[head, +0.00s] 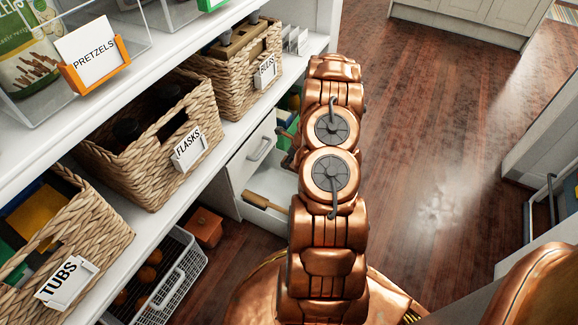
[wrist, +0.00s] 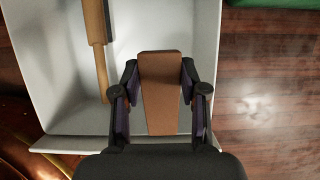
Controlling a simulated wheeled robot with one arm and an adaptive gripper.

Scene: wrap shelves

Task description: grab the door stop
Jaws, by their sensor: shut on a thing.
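The door stop (wrist: 160,92), a brown wooden wedge, is between the fingers of my gripper (wrist: 160,72) in the wrist view. My gripper is shut on it, with a dark finger against each side. The wedge is seen over the front part of an open white drawer (wrist: 50,60); its height above the drawer floor is hard to tell. In the head view my copper arm covers the door stop and most of the gripper.
A wooden rolling pin (wrist: 97,45) lies in the drawer, left of the door stop; it also shows in the head view (head: 265,200). Shelves with wicker baskets (head: 150,140) stand at the left. A wire basket (head: 160,280) is below them. Floor (head: 430,150) at right is clear.

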